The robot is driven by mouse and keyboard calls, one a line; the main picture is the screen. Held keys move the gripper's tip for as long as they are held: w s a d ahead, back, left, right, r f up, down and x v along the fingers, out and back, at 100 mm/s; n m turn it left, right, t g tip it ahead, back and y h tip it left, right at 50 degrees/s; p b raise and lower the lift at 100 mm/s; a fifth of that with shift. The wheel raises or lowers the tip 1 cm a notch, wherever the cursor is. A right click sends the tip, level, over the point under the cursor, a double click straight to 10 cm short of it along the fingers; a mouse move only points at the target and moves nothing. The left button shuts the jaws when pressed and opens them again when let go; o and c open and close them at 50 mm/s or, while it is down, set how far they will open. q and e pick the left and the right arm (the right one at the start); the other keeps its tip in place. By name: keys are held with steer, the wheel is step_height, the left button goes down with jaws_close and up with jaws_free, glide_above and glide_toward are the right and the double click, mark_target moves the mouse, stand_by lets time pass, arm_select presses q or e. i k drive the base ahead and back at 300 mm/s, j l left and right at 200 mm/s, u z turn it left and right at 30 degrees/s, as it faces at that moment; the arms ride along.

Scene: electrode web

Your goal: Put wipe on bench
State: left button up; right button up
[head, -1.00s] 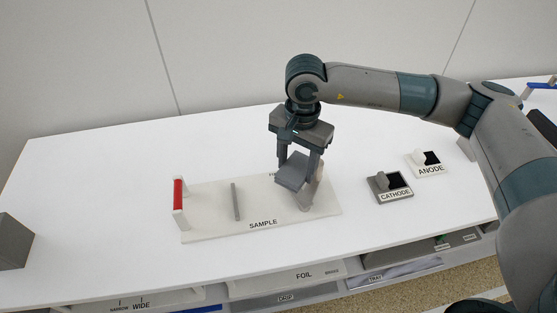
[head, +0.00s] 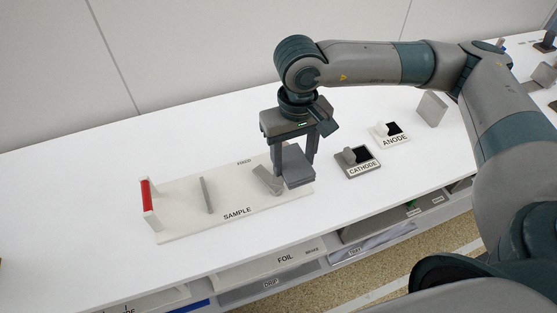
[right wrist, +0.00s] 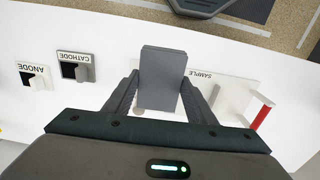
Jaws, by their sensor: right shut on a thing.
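My right gripper (head: 298,160) is shut on a flat grey block (head: 296,168), which I take to be the wipe. It is held over the right end of the white SAMPLE board (head: 225,200), beside a slanted grey piece (head: 266,181). In the right wrist view the grey block (right wrist: 162,78) sits between the two fingers (right wrist: 160,97) and hides part of the board. The white bench (head: 80,190) lies below. I cannot tell how far the block is above the board. My left gripper is not in view.
The CATHODE holder (head: 357,163) and ANODE holder (head: 389,135) stand right of the board. A grey upright plate (head: 432,108) stands behind them. The board has a red-barred handle (head: 147,195) at its left end. The bench left of the board is clear.

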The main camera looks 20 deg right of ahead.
mark_target(92, 253)
steer(key=i+l+u, duration=0.1)
steer(key=u, duration=0.35)
steer(key=l+u, duration=0.1)
steer(key=u, duration=0.35)
steer(key=i+l+u, duration=0.1)
steer(key=u, duration=0.35)
steer(key=l+u, duration=0.15)
steer(key=u, duration=0.3)
